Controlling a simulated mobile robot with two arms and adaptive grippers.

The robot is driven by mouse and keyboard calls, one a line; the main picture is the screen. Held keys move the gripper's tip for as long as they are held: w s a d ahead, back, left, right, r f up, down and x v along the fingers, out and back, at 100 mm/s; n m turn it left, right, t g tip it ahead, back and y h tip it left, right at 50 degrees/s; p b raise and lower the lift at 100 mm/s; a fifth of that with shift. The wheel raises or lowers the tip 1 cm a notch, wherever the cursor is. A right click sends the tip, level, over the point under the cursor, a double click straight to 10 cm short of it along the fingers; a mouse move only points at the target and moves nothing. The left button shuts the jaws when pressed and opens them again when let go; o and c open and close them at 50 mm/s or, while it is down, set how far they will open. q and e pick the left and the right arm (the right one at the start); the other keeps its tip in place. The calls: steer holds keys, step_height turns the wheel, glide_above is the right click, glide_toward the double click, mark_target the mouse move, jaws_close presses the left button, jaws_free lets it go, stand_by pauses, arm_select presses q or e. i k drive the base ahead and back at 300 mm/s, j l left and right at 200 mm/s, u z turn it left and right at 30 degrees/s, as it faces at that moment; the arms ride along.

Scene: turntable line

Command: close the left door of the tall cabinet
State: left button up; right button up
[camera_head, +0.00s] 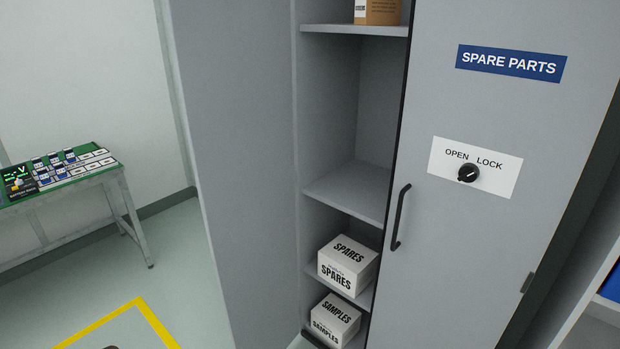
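The tall grey cabinet's left door (240,170) stands wide open, swung out on the left side of the head view. Its lower part runs out of the picture and no handle shows on the face that I see. The left half of the cabinet is open to view. The right door (500,120) is shut, with a dark handle (400,217), a blue SPARE PARTS sign (510,63) and an OPEN/LOCK knob (468,173). Neither of my grippers can be made out.
Shelves inside hold a brown box (378,12), a white SPARES box (348,265) and a white SAMPLES box (335,321). A bench (125,190) with a green top stands at the left wall.

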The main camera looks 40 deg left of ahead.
mark_target(232, 59)
steer(key=j+z, duration=0.5)
steer(key=j, duration=1.25)
